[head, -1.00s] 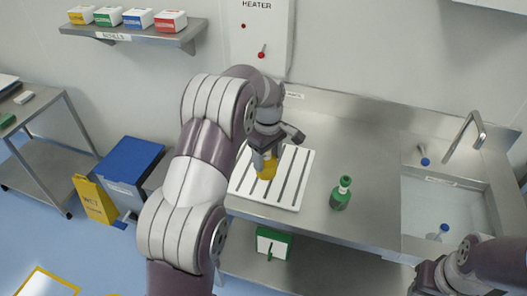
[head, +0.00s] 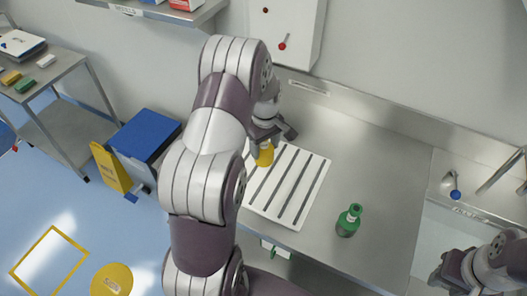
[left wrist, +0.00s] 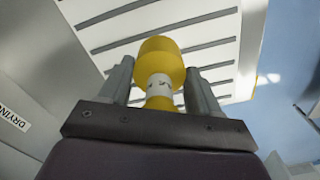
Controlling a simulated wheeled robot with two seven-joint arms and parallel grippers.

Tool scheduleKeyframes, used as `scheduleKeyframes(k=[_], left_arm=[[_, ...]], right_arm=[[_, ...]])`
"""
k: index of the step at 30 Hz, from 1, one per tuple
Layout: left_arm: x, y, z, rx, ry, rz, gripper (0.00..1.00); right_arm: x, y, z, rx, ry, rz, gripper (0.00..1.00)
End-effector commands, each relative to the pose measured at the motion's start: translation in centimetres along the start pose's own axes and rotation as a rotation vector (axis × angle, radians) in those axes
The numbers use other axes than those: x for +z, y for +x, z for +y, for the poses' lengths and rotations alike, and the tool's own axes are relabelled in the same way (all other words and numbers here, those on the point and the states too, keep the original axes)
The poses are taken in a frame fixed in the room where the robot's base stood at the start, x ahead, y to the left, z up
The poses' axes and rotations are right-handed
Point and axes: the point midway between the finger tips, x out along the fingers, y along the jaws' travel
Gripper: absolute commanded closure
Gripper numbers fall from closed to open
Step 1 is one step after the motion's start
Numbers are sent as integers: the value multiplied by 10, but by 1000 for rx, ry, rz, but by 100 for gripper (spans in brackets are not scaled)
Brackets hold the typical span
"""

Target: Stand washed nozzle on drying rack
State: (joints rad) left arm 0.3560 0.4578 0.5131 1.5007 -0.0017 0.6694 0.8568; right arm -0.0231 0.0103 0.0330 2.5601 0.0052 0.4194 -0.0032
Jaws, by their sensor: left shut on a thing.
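The yellow nozzle (head: 265,155) has a rounded head and a white label band, seen close in the left wrist view (left wrist: 161,60). My left gripper (head: 264,143) is shut on it, with one finger on each side of the band. The drying rack (head: 311,190) is a white board with dark slots on the steel counter. The nozzle is over the rack's back left part; whether it touches the rack cannot be told. Slots show behind the nozzle in the left wrist view. My right gripper (head: 440,277) is at the lower right; its fingers are unclear.
The sink with a blue-tipped item (head: 455,194) is at the right. A heater box (head: 292,30) hangs on the wall behind. A blue-lidded bin (head: 145,133) stands left of the counter.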

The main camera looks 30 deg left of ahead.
Motion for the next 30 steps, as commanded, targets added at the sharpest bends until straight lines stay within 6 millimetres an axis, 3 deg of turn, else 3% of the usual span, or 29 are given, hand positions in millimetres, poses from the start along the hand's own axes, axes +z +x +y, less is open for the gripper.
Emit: scheduleKeyframes(k=[9,19,20,21,22,30], left_arm=[[-3,42,-6,-1,2,-1,71],[-3,48,-5,1,2,1,71],[-3,48,-5,1,1,1,31],[-3,47,-5,1,1,1,18],[-3,47,-5,1,1,1,12],[-3,46,-5,1,1,1,12]], right_arm=[[-2,-18,0,0,0,0,63],[-2,-13,0,0,0,-1,63],[-2,-14,0,0,0,-1,63],[-2,-14,0,0,0,-1,63],[-2,-14,0,0,0,-1,63],[-2,-15,0,0,0,-1,63]])
